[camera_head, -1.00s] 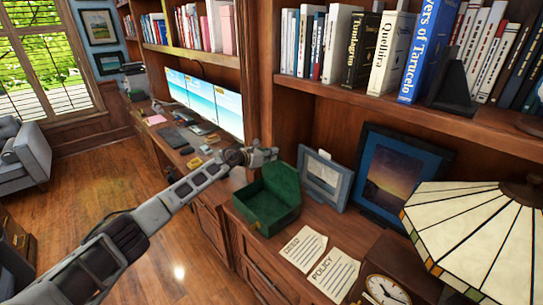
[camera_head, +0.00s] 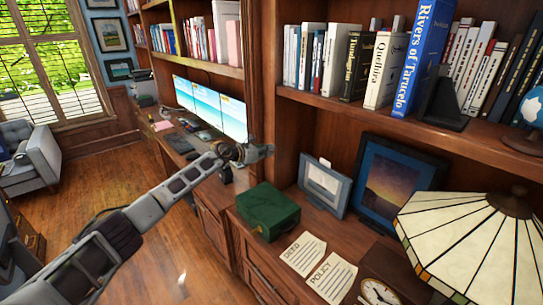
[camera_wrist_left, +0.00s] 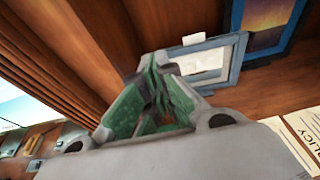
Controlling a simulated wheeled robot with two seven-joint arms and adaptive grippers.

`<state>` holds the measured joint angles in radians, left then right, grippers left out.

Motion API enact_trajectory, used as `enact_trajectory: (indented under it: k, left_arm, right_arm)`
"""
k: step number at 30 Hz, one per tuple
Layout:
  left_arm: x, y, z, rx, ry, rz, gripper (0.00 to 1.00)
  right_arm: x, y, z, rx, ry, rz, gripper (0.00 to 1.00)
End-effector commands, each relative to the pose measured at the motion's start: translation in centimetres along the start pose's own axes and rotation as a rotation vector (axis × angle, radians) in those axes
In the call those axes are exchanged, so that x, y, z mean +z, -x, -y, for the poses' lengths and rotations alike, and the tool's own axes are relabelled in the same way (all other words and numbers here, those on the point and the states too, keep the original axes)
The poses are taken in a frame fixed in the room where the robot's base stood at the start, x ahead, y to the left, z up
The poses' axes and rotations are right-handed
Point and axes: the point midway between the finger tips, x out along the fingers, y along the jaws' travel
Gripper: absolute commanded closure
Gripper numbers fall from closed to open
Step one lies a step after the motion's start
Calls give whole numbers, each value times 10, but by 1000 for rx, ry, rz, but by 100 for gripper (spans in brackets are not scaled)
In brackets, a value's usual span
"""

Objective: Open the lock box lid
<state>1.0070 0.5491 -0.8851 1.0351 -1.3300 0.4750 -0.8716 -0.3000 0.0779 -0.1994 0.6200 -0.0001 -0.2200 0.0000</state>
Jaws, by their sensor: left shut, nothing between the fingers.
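The green lock box (camera_head: 268,210) sits on the wooden counter in the head view, and its lid looks down, making a closed block. A small latch shows on its front face. My left gripper (camera_head: 265,151) is shut and empty, above and behind the box, apart from it in the head view. In the left wrist view the gripper (camera_wrist_left: 158,68) shows from behind, and green of the box (camera_wrist_left: 125,115) shows around and through its finger links. My right gripper is in neither view.
Two papers (camera_head: 303,253) lie right of the box. A grey-blue frame (camera_head: 324,185) and a dark picture frame (camera_head: 390,185) stand behind it. A stained-glass lamp (camera_head: 465,235) and a clock (camera_head: 380,293) are at the right. Bookshelves rise above.

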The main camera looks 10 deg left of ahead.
Motion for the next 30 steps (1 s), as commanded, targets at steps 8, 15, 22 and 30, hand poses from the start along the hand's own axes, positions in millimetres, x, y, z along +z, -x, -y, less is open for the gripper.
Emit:
enact_trajectory:
  k: [8,15,22,30]
  left_arm:
    - [17,11,-8,0,-1,-1,100]
    - [18,12,-8,-1,-1,-1,100]
    - [18,12,-8,-1,2,-1,100]
    - [20,12,-11,12,98,11,100]
  right_arm:
    - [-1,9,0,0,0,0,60]
    - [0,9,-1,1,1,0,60]
    - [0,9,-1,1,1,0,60]
    - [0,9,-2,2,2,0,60]
